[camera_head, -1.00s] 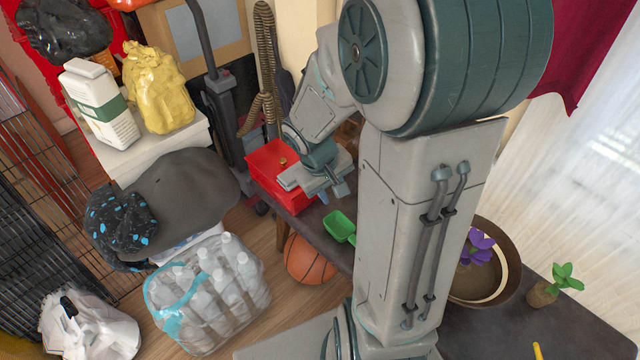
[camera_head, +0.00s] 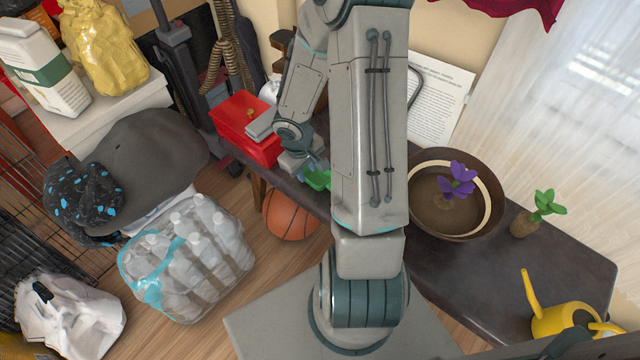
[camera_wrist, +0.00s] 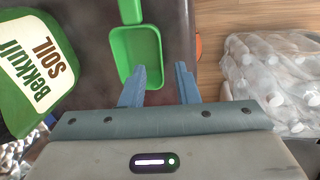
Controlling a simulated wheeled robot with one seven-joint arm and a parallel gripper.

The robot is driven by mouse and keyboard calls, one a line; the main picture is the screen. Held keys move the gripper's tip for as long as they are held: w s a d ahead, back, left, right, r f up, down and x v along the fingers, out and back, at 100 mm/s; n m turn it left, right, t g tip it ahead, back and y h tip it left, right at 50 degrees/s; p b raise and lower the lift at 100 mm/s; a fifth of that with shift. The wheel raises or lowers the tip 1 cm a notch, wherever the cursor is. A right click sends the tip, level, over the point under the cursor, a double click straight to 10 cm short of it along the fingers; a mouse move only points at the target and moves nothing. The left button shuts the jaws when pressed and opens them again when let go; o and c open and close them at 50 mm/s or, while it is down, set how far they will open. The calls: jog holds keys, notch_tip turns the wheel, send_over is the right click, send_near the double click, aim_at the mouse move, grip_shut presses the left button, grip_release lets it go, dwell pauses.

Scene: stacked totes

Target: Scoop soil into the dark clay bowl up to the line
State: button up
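The dark clay bowl (camera_head: 413,202) stands on the dark table in the head view, with a pale line around its inside. A purple flower (camera_head: 457,180) stands in the brown soil (camera_head: 432,206) inside it. A green scoop (camera_head: 318,180) is partly hidden by my arm; its tray and handle (camera_wrist: 138,50) show in the wrist view. A green-and-white bag marked soil (camera_wrist: 40,75) is at the left.
A red box (camera_head: 245,125) stands at the table's far end. A potted sprout (camera_head: 530,222) and a yellow watering can (camera_head: 562,318) are right of the bowl. A basketball (camera_head: 290,215) and wrapped bottles (camera_head: 190,260) are on the floor beside the table.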

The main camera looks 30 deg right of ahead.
aim_at(310, 181)
jog(key=f+b, duration=0.1)
jog(key=f, duration=0.1)
jog(key=f+b, duration=0.1)
jog(key=d+f+b, duration=0.1)
jog(key=f, duration=0.1)
jog(key=shift+s+f, duration=0.15)
jog(key=shift+f, duration=0.2)
grip_shut()
